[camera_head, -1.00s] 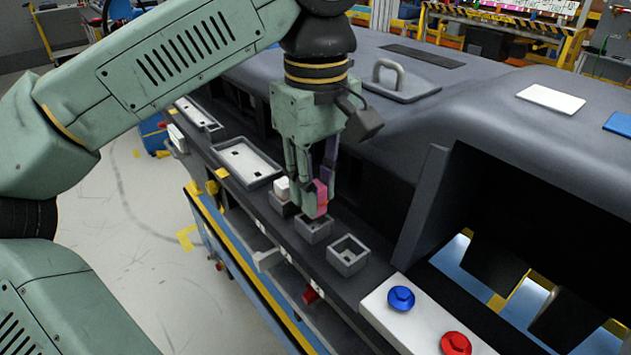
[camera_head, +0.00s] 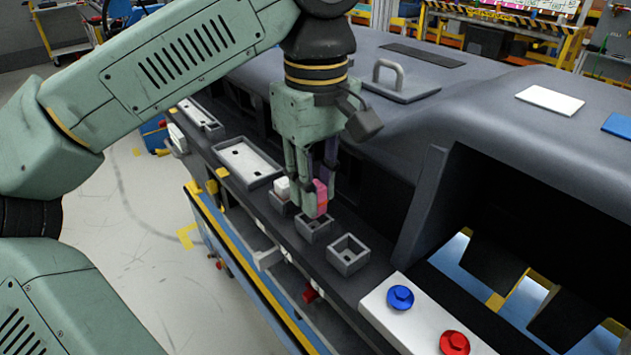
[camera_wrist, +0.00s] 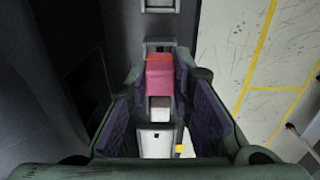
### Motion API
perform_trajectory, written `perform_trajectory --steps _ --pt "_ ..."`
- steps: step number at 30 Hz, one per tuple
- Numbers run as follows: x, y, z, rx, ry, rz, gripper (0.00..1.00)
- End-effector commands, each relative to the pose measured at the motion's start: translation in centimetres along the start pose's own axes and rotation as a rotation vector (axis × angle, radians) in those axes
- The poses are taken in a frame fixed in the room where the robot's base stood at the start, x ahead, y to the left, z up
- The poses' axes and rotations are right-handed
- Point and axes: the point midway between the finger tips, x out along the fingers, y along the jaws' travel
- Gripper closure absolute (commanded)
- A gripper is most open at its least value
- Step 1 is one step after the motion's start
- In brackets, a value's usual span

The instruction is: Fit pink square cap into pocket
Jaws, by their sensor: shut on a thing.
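My gripper (camera_head: 316,200) points down and is shut on the pink square cap (camera_head: 321,196). The cap also shows between the fingers in the wrist view (camera_wrist: 160,78). In the head view, the cap is just above a grey square pocket (camera_head: 314,235) on the dark ledge. Its lower edge overlaps the pocket's far rim in the picture, and I cannot tell whether they touch. In the wrist view, part of this pocket's rim (camera_wrist: 159,44) shows beyond the cap. The fingers hide part of the cap.
A second square pocket (camera_head: 348,262) stands empty to the right. A white cap (camera_head: 281,187) sits in a holder left of my gripper, with a long grey tray (camera_head: 262,180) beyond it. Blue (camera_head: 400,298) and red (camera_head: 454,343) buttons are at the lower right. The dark dashboard body (camera_head: 400,130) rises behind.

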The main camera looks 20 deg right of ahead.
Motion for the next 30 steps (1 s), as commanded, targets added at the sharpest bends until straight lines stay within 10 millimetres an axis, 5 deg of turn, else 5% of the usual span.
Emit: perform_trajectory --steps 30 --pt "1.6 0.0 0.0 0.0 0.001 0.0 0.94"
